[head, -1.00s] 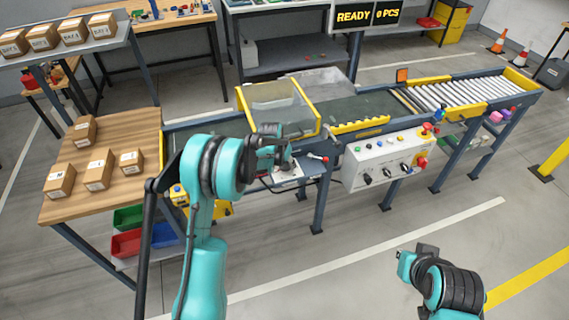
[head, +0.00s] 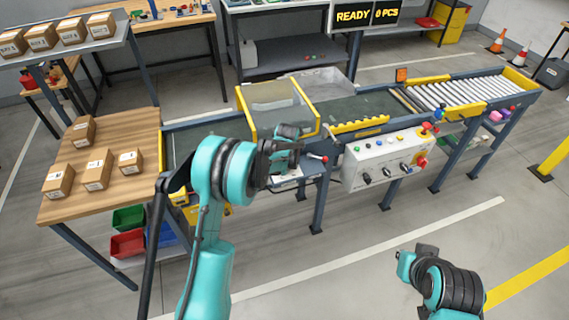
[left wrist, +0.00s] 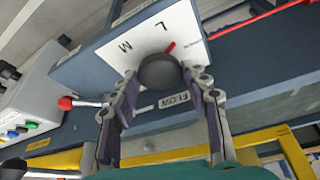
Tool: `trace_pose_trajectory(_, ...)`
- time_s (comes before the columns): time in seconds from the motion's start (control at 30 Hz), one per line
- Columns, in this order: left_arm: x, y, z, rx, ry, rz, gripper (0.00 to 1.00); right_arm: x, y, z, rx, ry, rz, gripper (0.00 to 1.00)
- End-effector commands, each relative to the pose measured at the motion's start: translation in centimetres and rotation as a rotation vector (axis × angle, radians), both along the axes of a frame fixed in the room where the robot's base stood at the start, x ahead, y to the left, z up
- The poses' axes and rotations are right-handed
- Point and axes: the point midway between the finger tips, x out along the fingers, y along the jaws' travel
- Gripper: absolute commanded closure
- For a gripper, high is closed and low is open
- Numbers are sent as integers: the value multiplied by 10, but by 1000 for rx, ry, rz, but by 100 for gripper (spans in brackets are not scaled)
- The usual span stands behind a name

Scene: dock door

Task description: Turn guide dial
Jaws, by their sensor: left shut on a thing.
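The guide dial (left wrist: 158,72) is a round dark knob with a red pointer mark, on a white plate (left wrist: 137,46) lettered M and L, seen in the left wrist view.
A red-tipped lever (left wrist: 66,103) sticks out close beside the dial. The control box (head: 388,158) with knobs and buttons is to the right. A yellow-edged clear guard (head: 282,108) stands over the conveyor. Cartons (head: 96,172) sit on the wooden table. The display reads READY, 0 PCS.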

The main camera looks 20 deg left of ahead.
Motion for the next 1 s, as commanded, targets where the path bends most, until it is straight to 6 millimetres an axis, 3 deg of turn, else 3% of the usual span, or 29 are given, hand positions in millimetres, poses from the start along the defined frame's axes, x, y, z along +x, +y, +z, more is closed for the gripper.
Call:
trace_pose_trajectory(0.6, 3, -5, 0, -1, 2, 573, 83, 0, 0, 0, 0, 0, 0, 100)
trace_pose_trajectory(1.0, 5, -6, 0, -1, 0, 822, 83, 0, 0, 2, 0, 0, 0, 100)
